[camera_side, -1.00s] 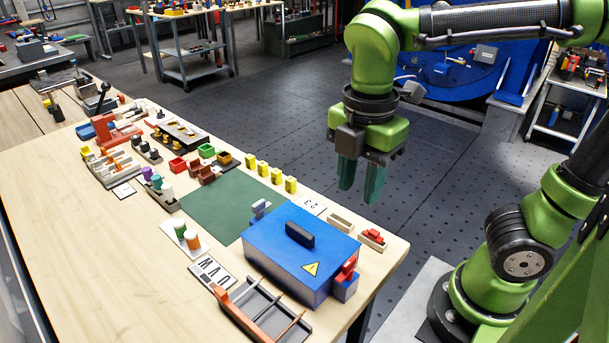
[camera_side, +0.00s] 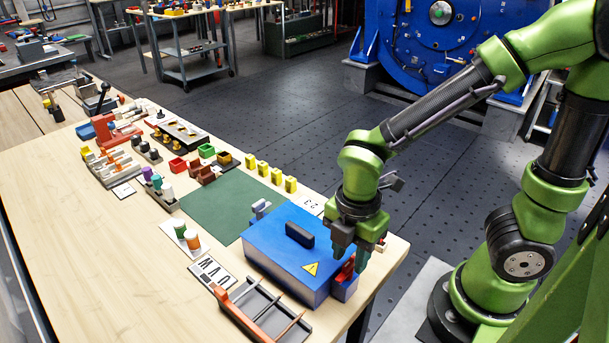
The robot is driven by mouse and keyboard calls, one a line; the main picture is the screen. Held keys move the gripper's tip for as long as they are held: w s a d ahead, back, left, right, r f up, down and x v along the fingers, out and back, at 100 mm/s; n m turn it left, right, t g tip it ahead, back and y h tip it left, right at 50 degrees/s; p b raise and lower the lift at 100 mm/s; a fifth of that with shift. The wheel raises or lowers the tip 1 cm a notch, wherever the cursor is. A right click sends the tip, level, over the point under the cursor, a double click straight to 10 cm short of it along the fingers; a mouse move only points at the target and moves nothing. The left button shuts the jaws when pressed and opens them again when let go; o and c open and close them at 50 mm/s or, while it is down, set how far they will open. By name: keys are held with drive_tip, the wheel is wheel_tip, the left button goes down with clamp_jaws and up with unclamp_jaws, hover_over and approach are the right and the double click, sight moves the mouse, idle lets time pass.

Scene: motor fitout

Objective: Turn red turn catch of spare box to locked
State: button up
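The spare box (camera_side: 283,268) is a blue box with a dark handle and a yellow warning triangle, near the front right of the table. Its red turn catch (camera_side: 345,272) is at the box's right end, above a small blue block, and is partly hidden by my gripper. My gripper (camera_side: 349,262) points down at the catch, its teal fingers close around or beside it. I cannot tell whether the fingers touch the catch or how far apart they are.
A dark tray with an orange bar (camera_side: 247,312) lies in front of the box. A U V W label plate (camera_side: 212,272) is to its left. A green mat (camera_side: 222,208) lies behind, with yellow blocks (camera_side: 263,167) along the back edge. The table's left front is bare.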

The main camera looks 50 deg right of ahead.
drive_tip(key=shift+f, duration=0.55)
clamp_jaws()
